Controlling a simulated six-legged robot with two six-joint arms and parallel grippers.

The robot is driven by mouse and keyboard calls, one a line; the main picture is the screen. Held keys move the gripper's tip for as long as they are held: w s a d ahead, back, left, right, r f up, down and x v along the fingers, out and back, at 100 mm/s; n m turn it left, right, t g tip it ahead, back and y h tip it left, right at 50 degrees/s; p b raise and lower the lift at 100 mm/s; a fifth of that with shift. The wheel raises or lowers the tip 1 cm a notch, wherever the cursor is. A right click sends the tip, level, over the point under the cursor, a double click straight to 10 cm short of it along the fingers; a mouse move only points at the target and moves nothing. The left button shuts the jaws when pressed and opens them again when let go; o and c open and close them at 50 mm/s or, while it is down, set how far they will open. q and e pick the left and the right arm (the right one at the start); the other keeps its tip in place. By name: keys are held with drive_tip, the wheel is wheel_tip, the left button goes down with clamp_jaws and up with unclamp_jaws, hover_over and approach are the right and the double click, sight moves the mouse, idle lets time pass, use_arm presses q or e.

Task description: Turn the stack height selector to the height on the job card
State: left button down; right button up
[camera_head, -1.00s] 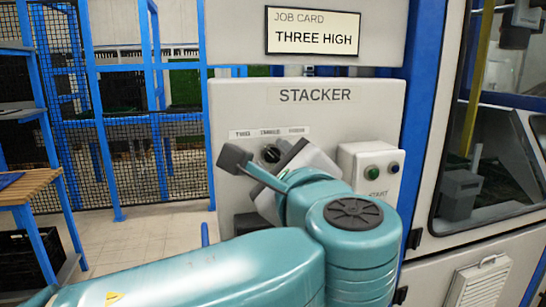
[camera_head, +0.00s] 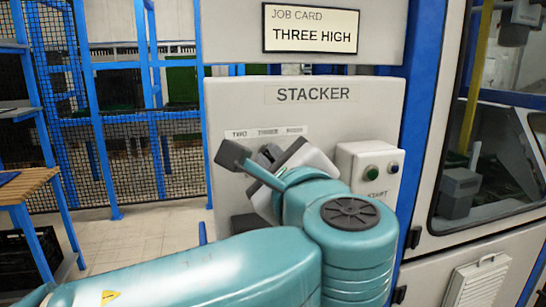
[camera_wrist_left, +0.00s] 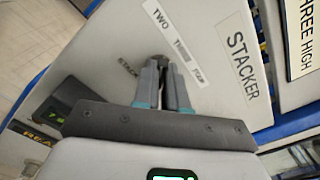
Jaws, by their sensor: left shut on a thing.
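The job card (camera_head: 311,29) reads THREE HIGH. The grey STACKER panel (camera_head: 235,105) stands below it, with a label strip (camera_head: 265,133) that reads TWO, THREE and a third word too blurred to be sure of. The strip also shows in the left wrist view (camera_wrist_left: 176,42). My left gripper (camera_head: 268,154) is at the panel just below the strip. Its fingers (camera_wrist_left: 166,66) are closed together at the selector in the left wrist view. The selector knob is hidden by the fingers, so its pointing direction cannot be read. My right gripper is not in view.
A box with a green button (camera_head: 372,172) and a blue button (camera_head: 394,168) sits right of my gripper, close to my wrist. A blue post (camera_head: 424,110) and a windowed machine stand further right. A wooden-topped table (camera_head: 25,183) is at the left.

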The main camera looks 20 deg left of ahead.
use_arm(q)
drive_tip(key=shift+w+d+m+p, duration=0.1)
drive_tip(key=shift+d+m+p, duration=0.05)
drive_tip(key=shift+m+p, duration=4.4)
drive_tip(key=shift+n+p, duration=0.25)
drive_tip(key=shift+p, duration=0.05)
drive_tip(key=c, duration=1.2)
unclamp_jaws()
